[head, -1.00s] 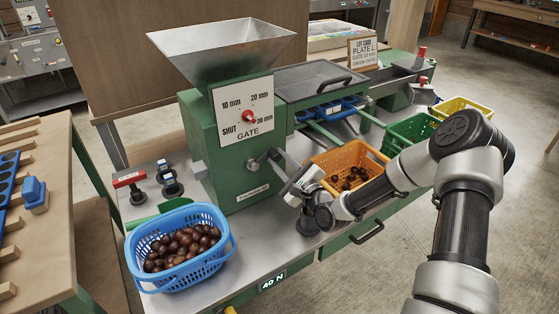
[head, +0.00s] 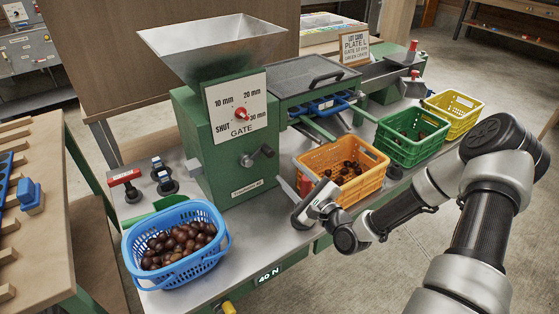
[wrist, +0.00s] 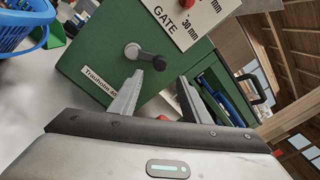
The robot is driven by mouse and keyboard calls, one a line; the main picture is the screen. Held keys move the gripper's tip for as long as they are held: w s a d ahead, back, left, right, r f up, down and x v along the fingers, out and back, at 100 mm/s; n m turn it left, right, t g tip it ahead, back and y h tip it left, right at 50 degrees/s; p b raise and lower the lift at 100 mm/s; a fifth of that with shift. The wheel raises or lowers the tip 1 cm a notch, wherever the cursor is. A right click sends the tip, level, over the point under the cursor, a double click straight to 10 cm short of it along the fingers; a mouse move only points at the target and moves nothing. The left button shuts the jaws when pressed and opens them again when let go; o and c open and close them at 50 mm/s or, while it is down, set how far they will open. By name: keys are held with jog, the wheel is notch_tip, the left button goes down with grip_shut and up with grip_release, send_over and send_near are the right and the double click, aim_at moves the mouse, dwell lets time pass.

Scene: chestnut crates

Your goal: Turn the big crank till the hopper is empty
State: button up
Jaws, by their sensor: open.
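The metal hopper (head: 215,48) tops the green grading machine (head: 232,185); its visible inner walls are bare and its bottom is hidden. The crank (head: 258,156), with a dark handle, is on the machine's front below the gate dial; the wrist view shows the crank (wrist: 145,55) ahead of the fingers. My gripper (head: 302,207) is in front of the machine, right of and below the crank and apart from it.
A blue basket (head: 222,245) of chestnuts stands at the bench's front left. An orange crate (head: 372,185) with chestnuts is close behind my gripper. Green (head: 405,152) and yellow (head: 468,118) crates stand farther right.

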jog(key=v, duration=0.8)
jog(key=shift+p, duration=0.35)
